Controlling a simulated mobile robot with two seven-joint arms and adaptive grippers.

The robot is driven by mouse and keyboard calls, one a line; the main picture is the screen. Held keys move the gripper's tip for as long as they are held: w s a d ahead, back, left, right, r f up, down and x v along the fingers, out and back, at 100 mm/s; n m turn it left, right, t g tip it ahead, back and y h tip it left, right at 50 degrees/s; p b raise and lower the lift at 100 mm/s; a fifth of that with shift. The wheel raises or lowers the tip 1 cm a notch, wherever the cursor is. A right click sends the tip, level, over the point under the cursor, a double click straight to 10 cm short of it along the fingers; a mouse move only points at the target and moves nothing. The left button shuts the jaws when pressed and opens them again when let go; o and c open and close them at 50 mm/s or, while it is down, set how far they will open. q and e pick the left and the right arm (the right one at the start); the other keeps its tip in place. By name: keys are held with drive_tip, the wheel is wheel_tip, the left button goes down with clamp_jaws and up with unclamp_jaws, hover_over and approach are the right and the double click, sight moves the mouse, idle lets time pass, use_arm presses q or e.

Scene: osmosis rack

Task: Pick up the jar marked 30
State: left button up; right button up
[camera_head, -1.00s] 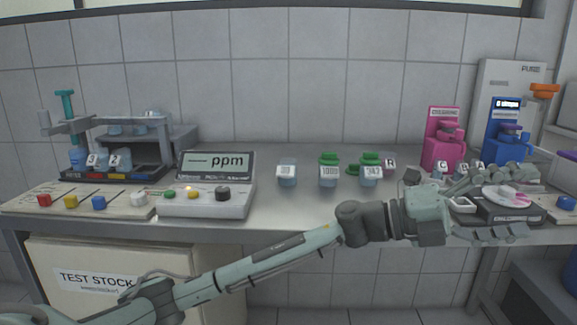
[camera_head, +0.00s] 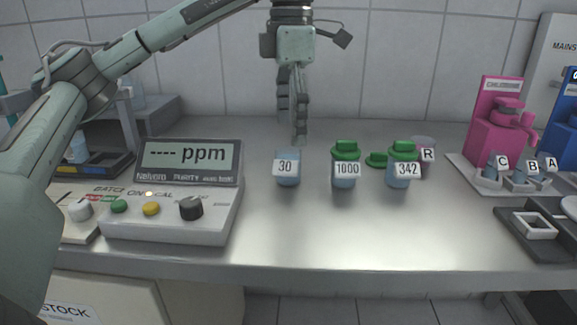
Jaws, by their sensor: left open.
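The jar marked 30 (camera_head: 288,168) stands upright on the bench, with bluish contents and a white label. No lid shows on it. My left gripper (camera_head: 296,125) hangs pointing down above and seemingly a little behind the jar. Its fingers are apart and nothing shows between them. The fingertips look close to the jar's top; the picture does not settle the exact gap. My left arm comes in from the left and passes across the top. My right gripper is not in view.
The ppm meter (camera_head: 180,200) is at left. The bench front is clear.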

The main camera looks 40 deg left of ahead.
sight(287, 155)
use_arm(q)
drive_tip(key=shift+s+a+f, duration=0.1)
drive_tip(key=shift+f, duration=1.45)
drive_tip(key=shift+s+a+f, duration=0.1)
drive_tip(key=shift+f, duration=1.4)
drive_tip(key=c, duration=1.2)
drive_tip(key=shift+r, duration=0.1)
